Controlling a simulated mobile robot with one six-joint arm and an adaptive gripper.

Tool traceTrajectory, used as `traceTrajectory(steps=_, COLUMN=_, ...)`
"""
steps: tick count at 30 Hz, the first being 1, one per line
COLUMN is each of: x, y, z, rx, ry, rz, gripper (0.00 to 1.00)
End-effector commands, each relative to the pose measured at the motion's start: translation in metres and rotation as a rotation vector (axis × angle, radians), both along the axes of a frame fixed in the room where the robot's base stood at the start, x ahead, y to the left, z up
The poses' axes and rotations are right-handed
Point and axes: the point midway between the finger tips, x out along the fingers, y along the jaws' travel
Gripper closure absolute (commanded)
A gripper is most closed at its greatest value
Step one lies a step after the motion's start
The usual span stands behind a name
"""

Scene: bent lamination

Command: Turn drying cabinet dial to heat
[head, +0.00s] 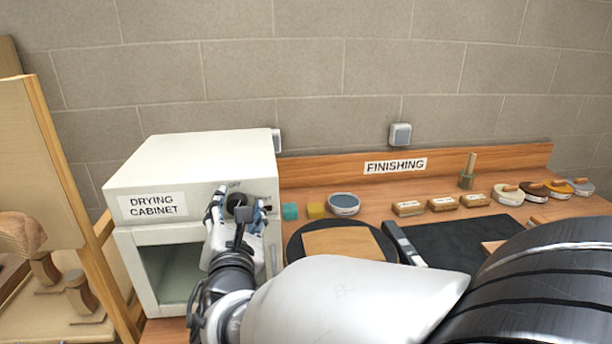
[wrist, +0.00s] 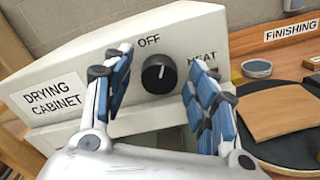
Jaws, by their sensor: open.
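The drying cabinet (head: 190,165) is a cream box with a label on its front and a glass-fronted chamber below. Its black dial (wrist: 158,74) sits on the upper front panel, between the words OFF and HEAT in the wrist view. The dial's white mark points up, slightly right, close to OFF. In the head view the dial (head: 236,203) is partly hidden by my gripper. My gripper (wrist: 162,78) is open, with one blue-padded finger on each side of the dial. Both fingers look apart from the dial in the wrist view.
A wooden bench marked FINISHING (head: 395,166) runs to the right. A round dark plate with a wooden board (head: 340,243), small teal and yellow blocks, tins and brushes stand on it. A wooden panel (head: 40,160) stands left of the cabinet.

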Motion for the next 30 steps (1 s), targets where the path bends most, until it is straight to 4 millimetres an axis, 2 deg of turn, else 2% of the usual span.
traceTrajectory(steps=8, x=-0.007, y=-0.001, z=0.0, rx=0.0, ry=0.0, rz=0.001, gripper=0.47)
traceTrajectory(steps=11, x=-0.022, y=-0.004, z=0.0, rx=0.0, ry=-0.001, rz=0.003, gripper=0.47)
traceTrajectory(steps=21, x=-0.091, y=-0.021, z=0.001, rx=0.001, ry=-0.001, rz=0.005, gripper=0.47)
traceTrajectory(steps=24, x=-0.105, y=-0.023, z=0.001, rx=0.001, ry=-0.001, rz=0.005, gripper=0.47)
traceTrajectory(steps=30, x=-0.116, y=-0.028, z=0.0, rx=0.0, ry=0.001, rz=0.001, gripper=0.47)
